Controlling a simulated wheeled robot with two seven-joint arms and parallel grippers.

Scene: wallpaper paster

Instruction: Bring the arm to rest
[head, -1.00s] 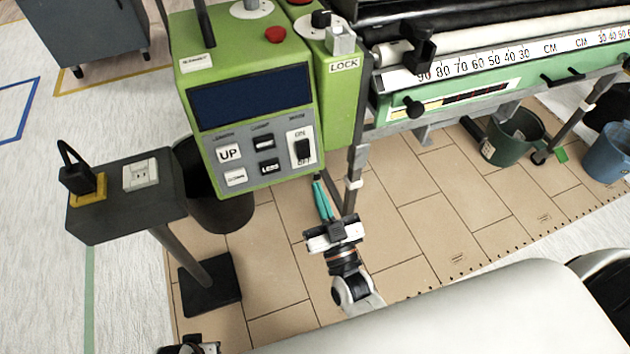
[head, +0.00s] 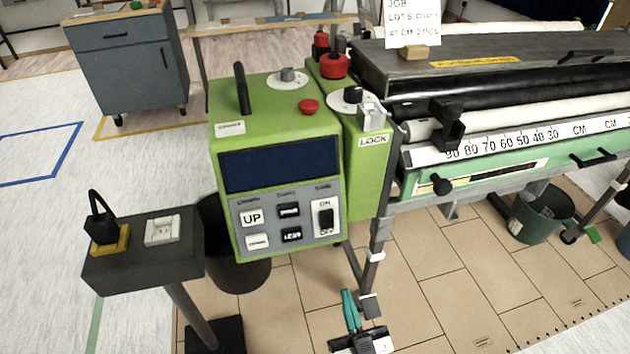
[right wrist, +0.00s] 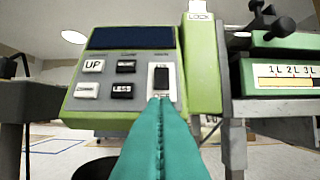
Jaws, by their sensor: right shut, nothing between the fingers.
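My right gripper (head: 350,300) is at the bottom of the head view, with its teal fingers pointing up toward the machine. In the right wrist view its teal fingers (right wrist: 160,140) are pressed together with nothing between them. The green control box (head: 275,165) has a dark screen, an UP button and an ON/OFF rocker switch (head: 326,217). In the head view the gripper is below and apart from the box. In the right wrist view the fingertips overlap the lower edge of the switch (right wrist: 162,80). My left gripper is not in view.
The pasting machine (head: 500,165) with its rollers and ruler fills the right. A stand with a socket and plug (head: 140,245) is at the left, with a dark bin (head: 240,275) behind it. A green bucket (head: 540,215) is under the machine. Tiled floor is open at the bottom right.

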